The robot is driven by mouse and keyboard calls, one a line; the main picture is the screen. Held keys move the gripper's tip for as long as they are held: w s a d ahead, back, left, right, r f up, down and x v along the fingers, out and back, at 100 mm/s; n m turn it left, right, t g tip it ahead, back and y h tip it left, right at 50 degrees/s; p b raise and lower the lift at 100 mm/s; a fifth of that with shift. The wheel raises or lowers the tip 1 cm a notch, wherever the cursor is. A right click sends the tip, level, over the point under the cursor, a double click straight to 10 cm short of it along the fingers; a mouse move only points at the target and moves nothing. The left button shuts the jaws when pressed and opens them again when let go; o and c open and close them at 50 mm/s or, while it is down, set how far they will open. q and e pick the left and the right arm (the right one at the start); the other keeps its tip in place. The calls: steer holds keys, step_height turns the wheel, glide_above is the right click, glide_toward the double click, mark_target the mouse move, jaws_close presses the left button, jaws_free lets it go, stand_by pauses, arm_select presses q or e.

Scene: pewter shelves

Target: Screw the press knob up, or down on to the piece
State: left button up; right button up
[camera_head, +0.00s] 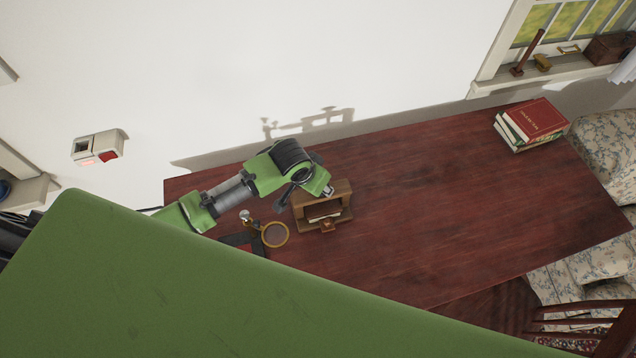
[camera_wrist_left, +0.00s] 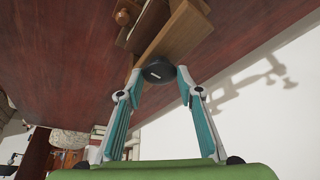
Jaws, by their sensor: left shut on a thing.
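A small wooden press (camera_head: 342,187) with an open frame stands on the dark red table (camera_head: 440,200), near its left end. It also shows upside down in the left wrist view (camera_wrist_left: 185,32). Its dark round knob (camera_wrist_left: 158,72) sits on the outer face of the press's top bar. My left gripper (camera_wrist_left: 160,76) has its two teal-padded fingers on either side of the knob, tips shut on it. In the head view the left gripper (camera_head: 326,190) is at the top of the press and the knob is hidden there. My right gripper is in neither view.
A brass-rimmed round lens (camera_head: 275,235) and a black and red mat (camera_head: 237,241) lie left of the press. Stacked books (camera_head: 532,121) sit at the table's far right corner. The table's middle is clear. A white wall (camera_head: 250,80) stands behind the table.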

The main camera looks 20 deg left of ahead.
arm_select(q)
steer(key=n, duration=0.2)
steer(key=n+y, duration=0.1)
steer(key=shift+d+r+n, duration=0.1)
steer(key=shift+d+n, duration=0.2)
steer(key=shift+n, duration=0.1)
steer(key=n+y, duration=0.1)
steer(key=n, duration=0.2)
steer(key=shift+d+n+y, duration=0.2)
steer(key=shift+n+y, duration=0.1)
steer(key=shift+y, duration=0.1)
steer(key=n, duration=0.2)
steer(key=n+g+y, duration=0.1)
steer(key=n, duration=0.1)
steer(key=shift+w+n+y, duration=0.2)
steer(key=shift+n+y, duration=0.1)
steer(key=o, duration=1.1)
steer(key=shift+s, duration=0.1)
